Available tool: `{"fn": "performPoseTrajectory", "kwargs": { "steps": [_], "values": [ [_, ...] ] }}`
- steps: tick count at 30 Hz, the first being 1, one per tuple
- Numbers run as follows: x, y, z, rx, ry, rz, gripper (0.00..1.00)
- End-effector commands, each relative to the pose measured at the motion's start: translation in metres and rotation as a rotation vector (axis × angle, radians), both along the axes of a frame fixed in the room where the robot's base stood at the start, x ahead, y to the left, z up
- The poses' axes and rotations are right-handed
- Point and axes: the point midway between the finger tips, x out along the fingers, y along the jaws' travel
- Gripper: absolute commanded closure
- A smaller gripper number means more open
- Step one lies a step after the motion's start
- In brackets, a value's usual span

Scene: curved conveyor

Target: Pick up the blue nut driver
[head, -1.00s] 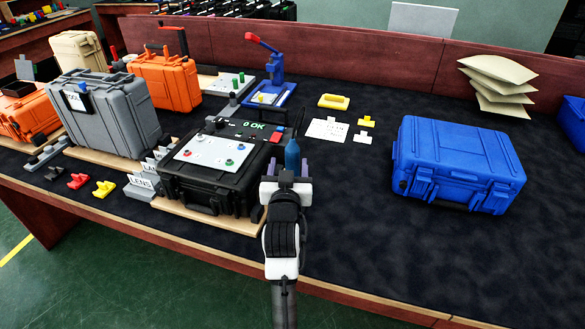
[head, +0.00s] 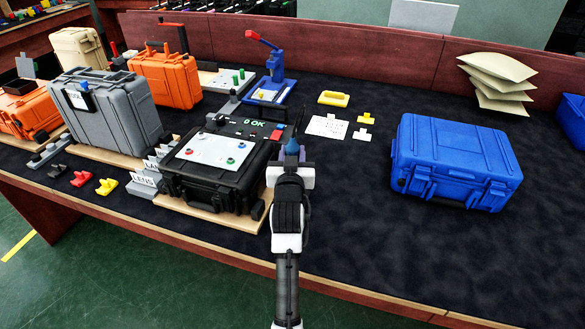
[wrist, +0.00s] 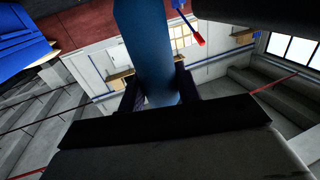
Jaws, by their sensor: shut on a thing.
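The blue nut driver (head: 292,147) is in my gripper (head: 291,160), just right of the open black case. In the head view only its upper end shows above the fingers; my gripper hides the rest. In the wrist view the blue shaft of the nut driver (wrist: 150,50) stands between the two dark fingers of my gripper (wrist: 160,92), which are closed on it from both sides. I cannot tell whether its lower end touches the table.
The black case (head: 205,188) with a panel stands close on the left. A blue case (head: 455,165) is to the right, with clear dark table between. A blue press with a red handle (head: 262,38), a white card (head: 327,127) and small yellow parts lie behind.

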Motion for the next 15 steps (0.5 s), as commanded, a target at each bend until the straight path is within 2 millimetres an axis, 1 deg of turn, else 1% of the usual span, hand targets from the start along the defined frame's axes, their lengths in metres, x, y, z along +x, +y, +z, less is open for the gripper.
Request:
{"fn": "performPoseTrajectory", "kwargs": {
  "steps": [1, 2, 3, 15],
  "values": [
    [-0.0001, 0.0, 0.0, 0.0, 0.0, 0.0, 0.94],
    [-0.0001, 0.0, -0.0001, 0.0, 0.0, 0.0, 0.98],
    [-0.0001, 0.0, 0.0, 0.0, 0.0, 0.0, 1.0],
    [-0.0002, 0.0, 0.0029, 0.0, -0.003, 0.0, 1.0]
  ]
}}
